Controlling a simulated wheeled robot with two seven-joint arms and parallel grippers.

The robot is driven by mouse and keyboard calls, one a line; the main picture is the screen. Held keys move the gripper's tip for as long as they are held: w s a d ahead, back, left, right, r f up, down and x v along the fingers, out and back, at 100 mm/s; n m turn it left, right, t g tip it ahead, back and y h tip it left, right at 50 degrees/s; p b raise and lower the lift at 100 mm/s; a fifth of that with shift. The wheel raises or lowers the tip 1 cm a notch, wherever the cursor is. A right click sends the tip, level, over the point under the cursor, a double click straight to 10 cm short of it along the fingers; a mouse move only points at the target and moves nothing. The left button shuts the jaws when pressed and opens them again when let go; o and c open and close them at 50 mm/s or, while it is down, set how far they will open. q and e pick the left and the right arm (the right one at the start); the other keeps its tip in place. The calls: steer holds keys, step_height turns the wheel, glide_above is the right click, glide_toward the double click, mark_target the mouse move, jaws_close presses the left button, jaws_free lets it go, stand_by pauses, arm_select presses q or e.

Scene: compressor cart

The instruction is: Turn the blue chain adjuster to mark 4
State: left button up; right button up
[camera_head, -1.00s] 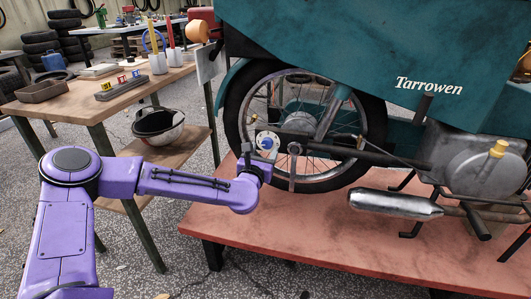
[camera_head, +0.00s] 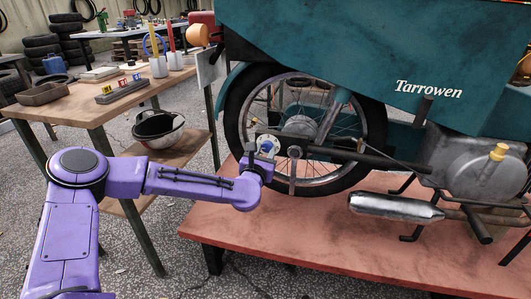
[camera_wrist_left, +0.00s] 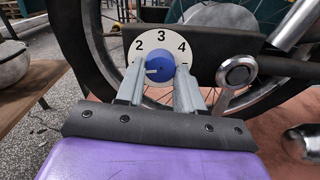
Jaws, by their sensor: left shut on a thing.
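The blue chain adjuster (camera_wrist_left: 160,66) is a round knob on a pale dial plate (camera_wrist_left: 161,36) marked 2, 3 and 4, in the left wrist view. A short white line on the knob points left, a little below the 2. The knob also shows small in the head view (camera_head: 268,146), beside the rear wheel. My left gripper (camera_wrist_left: 161,78) is shut on the knob, one finger at each side. The fingers cover the lower parts of the dial. My right gripper is in neither view.
A dark bar (camera_wrist_left: 265,67) with a round metal bolt (camera_wrist_left: 237,72) lies right of the dial. The spoked wheel (camera_head: 340,181) is close behind. The cart stands on a red platform (camera_head: 330,235). A wooden workbench (camera_head: 100,108) is at the left.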

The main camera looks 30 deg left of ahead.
arm_select(q)
steer(key=m+p, duration=0.1)
steer(key=m, duration=0.2)
steer(key=shift+r+m, duration=0.1)
steer(key=shift+m, duration=0.3)
steer(key=m+p, duration=0.2)
steer(key=m, duration=0.1)
steer(key=shift+m, duration=0.3)
steer(key=m+p, duration=0.1)
steer(key=m, duration=0.2)
steer(key=shift+m+p, duration=0.3)
steer(key=m+p, duration=0.1)
steer(key=m, duration=0.2)
steer(key=shift+m+p, duration=0.3)
steer(key=shift+p, duration=0.05)
steer(key=m+p, duration=0.1)
steer(key=m, duration=0.2)
steer(key=shift+m+p, duration=0.35)
steer(key=shift+m, duration=0.05)
steer(key=m+p, duration=0.1)
steer(key=m, duration=0.2)
steer(key=shift+m, duration=0.3)
steer(key=m+p, duration=0.1)
steer(key=m, duration=0.2)
steer(key=shift+p, duration=0.35)
steer(key=shift+m+p, duration=0.5)
steer(key=shift+m, duration=1.5)
